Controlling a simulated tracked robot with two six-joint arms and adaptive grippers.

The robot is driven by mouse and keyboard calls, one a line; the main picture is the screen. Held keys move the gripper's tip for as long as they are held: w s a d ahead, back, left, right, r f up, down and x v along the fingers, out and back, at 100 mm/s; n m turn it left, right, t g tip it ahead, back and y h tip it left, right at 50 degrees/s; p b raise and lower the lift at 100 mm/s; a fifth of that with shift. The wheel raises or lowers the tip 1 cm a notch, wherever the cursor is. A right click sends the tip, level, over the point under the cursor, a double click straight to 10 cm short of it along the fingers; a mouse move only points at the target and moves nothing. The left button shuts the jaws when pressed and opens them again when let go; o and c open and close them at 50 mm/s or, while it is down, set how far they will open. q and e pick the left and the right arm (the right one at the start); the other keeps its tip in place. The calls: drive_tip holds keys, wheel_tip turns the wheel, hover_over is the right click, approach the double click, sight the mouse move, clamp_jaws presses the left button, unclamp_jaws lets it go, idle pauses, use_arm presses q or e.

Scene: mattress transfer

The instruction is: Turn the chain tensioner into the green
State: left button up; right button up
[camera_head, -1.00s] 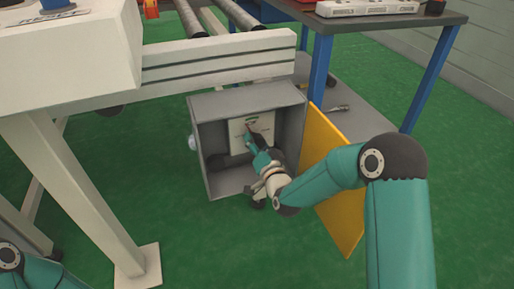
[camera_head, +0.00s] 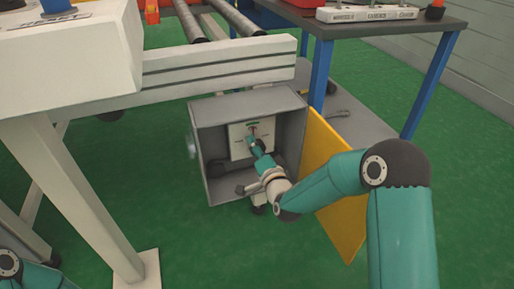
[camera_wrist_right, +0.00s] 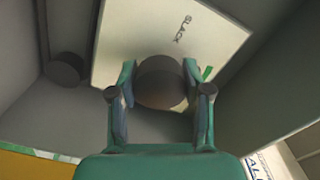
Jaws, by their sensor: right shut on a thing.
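The chain tensioner shows in the right wrist view as a dark round knob (camera_wrist_right: 160,82) in front of a white panel (camera_wrist_right: 120,38) lettered "SLACK". A green mark (camera_wrist_right: 207,73) lies on the panel beside the right finger. In the head view the white panel (camera_head: 237,146) is at the back of an open grey box (camera_head: 213,165). My right gripper (camera_head: 254,141) reaches into the box and is shut on the knob, one finger on each side. The knob's pointer cannot be made out, and my gripper covers part of the panel. My left gripper is not in view.
The box's yellow door (camera_head: 335,185) stands open to the right, close to my right forearm. A white machine frame (camera_head: 215,65) is above the box. A blue-legged workbench (camera_head: 390,30) is at the right. Green floor (camera_head: 215,245) is clear in front.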

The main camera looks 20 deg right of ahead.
drive_tip(key=shift+d, duration=0.2)
drive_tip(key=o, duration=1.2)
drive_tip(key=shift+c, duration=0.2)
drive_tip(key=shift+a, duration=0.1)
drive_tip(key=s, duration=1.2)
drive_tip(key=shift+d, duration=0.2)
